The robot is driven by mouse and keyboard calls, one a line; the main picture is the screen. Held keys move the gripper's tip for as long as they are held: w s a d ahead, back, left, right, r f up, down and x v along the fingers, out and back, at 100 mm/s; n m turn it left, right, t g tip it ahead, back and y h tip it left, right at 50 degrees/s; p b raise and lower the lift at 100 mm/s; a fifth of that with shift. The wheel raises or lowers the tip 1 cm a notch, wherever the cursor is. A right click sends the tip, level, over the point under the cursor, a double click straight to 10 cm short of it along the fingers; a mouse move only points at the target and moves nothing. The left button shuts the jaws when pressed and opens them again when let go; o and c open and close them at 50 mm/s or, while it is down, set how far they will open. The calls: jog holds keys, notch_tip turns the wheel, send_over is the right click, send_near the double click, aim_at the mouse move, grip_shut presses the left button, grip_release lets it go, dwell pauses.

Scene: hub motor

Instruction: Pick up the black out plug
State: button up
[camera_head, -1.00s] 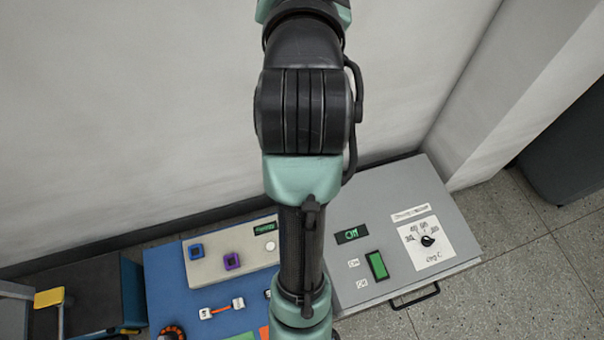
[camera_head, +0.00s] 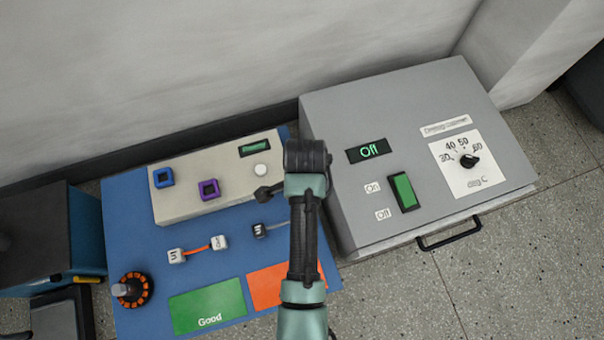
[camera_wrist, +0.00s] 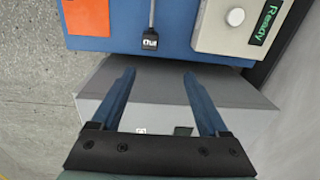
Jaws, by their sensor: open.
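The black out plug (camera_wrist: 150,41) lies on the blue mat with a white "Out" label, at the top of the wrist view. A grey cable (camera_wrist: 152,13) runs up from it. My gripper (camera_wrist: 160,74) is open and empty, its two blue fingers apart. In that picture the plug is beyond the fingertips and roughly centred between them; the height gap is hard to judge. In the head view the dark plug at the grey cable's other end (camera_head: 258,231) shows left of my arm. My arm hides the out plug there, and my fingers cannot be made out.
The grey cabinet (camera_head: 334,202) stands right of the blue mat (camera_head: 125,220). The beige panel (camera_head: 184,208) holds blue and purple sockets and a white button. White plugs on an orange cable (camera_head: 197,249), a green "Good" card (camera_head: 207,307) and an orange card (camera_head: 268,287) lie on the mat.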

jog(key=shift+g, duration=0.3)
jog(key=f+b, duration=0.2)
jog(key=f, duration=0.1)
jog(key=s+f+b, duration=0.1)
jog(key=f+b, duration=0.1)
jog(key=f, duration=0.1)
jog(key=f+b, duration=0.1)
jog(key=f, duration=0.3)
jog(key=shift+s+b, duration=0.3)
jog(key=shift+b, duration=0.1)
jog(key=f+b, duration=0.5)
jog(key=shift+a, duration=0.2)
grip_shut()
